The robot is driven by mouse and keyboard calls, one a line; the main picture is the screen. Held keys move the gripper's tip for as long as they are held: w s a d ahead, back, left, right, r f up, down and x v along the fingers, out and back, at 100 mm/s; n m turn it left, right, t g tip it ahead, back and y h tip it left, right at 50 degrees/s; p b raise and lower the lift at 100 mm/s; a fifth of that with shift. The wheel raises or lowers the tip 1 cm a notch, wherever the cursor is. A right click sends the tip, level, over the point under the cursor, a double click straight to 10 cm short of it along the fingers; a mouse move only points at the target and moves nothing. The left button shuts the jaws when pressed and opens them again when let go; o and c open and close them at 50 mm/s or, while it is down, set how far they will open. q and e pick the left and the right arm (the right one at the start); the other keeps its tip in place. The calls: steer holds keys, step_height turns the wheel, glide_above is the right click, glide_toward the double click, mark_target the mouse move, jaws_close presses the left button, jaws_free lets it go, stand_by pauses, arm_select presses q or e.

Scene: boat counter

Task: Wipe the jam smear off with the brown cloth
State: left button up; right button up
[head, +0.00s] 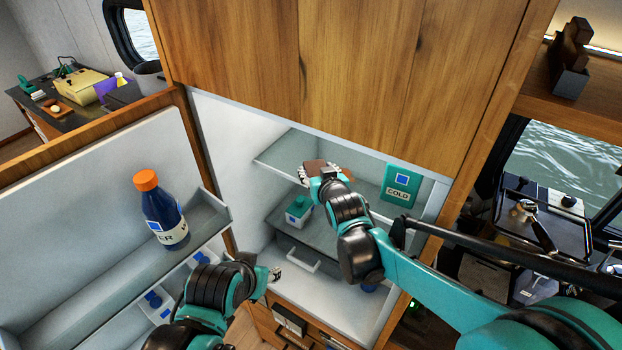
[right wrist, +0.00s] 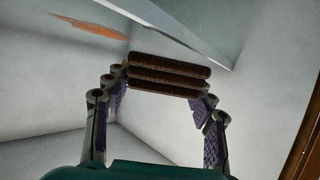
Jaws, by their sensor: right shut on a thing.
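The folded brown cloth (right wrist: 168,72) is clamped between the fingers of my right gripper (right wrist: 160,95) in the right wrist view. In the head view my right gripper (head: 325,170) is inside the open fridge near the upper shelf, and a bit of the cloth (head: 314,165) shows past it. An orange-brown jam smear (right wrist: 88,26) lies on a pale surface at the upper left of the right wrist view, apart from the cloth.
A teal-and-white container (head: 298,210) is on the shelf below. The open door (head: 90,190) holds a blue bottle with an orange cap (head: 160,210). A pale shelf edge (right wrist: 170,27) crosses the wrist view.

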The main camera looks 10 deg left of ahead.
arm_select(q)
steer(key=shift+f+b, duration=0.4)
steer(key=shift+f, duration=0.1)
arm_select(e)
steer(key=shift+w+d, duration=0.45)
steer(key=shift+w, duration=0.6)
steer(key=shift+w+d, duration=0.45)
steer(key=shift+w, duration=0.6)
steer(key=shift+w+d, duration=0.45)
steer(key=shift+w, duration=0.6)
arm_select(q)
steer(key=shift+f+b, duration=0.75)
steer(key=shift+b, duration=0.05)
arm_select(e)
steer(key=shift+f, duration=0.9)
